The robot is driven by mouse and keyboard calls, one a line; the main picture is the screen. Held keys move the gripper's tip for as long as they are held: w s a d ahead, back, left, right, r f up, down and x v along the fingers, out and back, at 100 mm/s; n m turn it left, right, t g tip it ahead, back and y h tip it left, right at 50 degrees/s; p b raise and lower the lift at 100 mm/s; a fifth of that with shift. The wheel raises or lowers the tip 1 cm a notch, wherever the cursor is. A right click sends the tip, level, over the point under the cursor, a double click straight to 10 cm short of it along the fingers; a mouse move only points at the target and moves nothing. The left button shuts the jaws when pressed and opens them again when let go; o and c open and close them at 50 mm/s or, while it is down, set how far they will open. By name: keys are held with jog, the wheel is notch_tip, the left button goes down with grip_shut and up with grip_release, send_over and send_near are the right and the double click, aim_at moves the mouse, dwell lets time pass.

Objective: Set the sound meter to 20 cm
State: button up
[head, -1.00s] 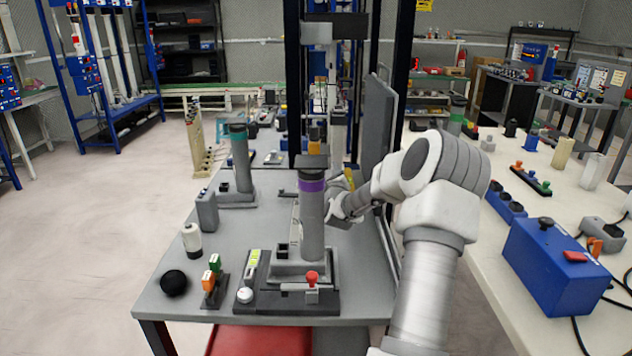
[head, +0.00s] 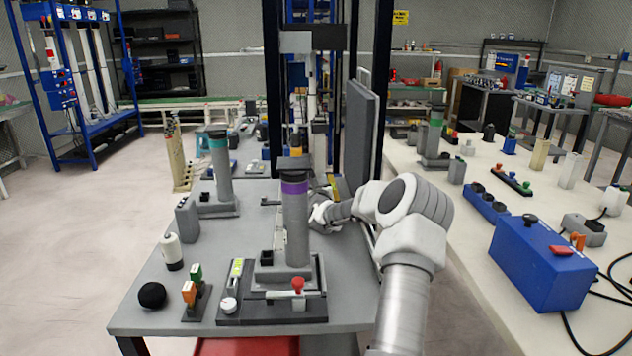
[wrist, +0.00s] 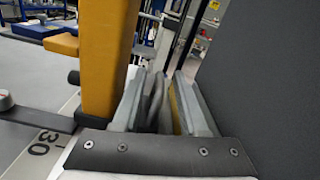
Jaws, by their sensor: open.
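In the wrist view an orange-yellow upright post (wrist: 107,60) stands just left of my gripper (wrist: 160,85); it may be the sound meter, but I cannot tell for sure. A grey scale strip (wrist: 38,148) with the mark "30" lies at the lower left, in front of the post. My gripper is open, its two fingers apart beside the post. A dark grey shape shows between the fingers; I cannot tell what it is. In the head view my gripper (head: 320,213) is partly hidden behind the purple-banded cylinder (head: 295,225), and an orange-yellow top (head: 296,139) shows above that cylinder.
A tall dark grey panel (head: 358,135) rises close to the right of my gripper; it fills the right of the wrist view (wrist: 265,80). A teal-banded cylinder (head: 221,170), a black ball (head: 152,295) and small blocks stand on the grey table (head: 240,250).

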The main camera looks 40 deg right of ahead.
jog(key=shift+w+d, duration=0.2)
jog(key=shift+w, duration=0.05)
grip_shut()
dwell(1.4)
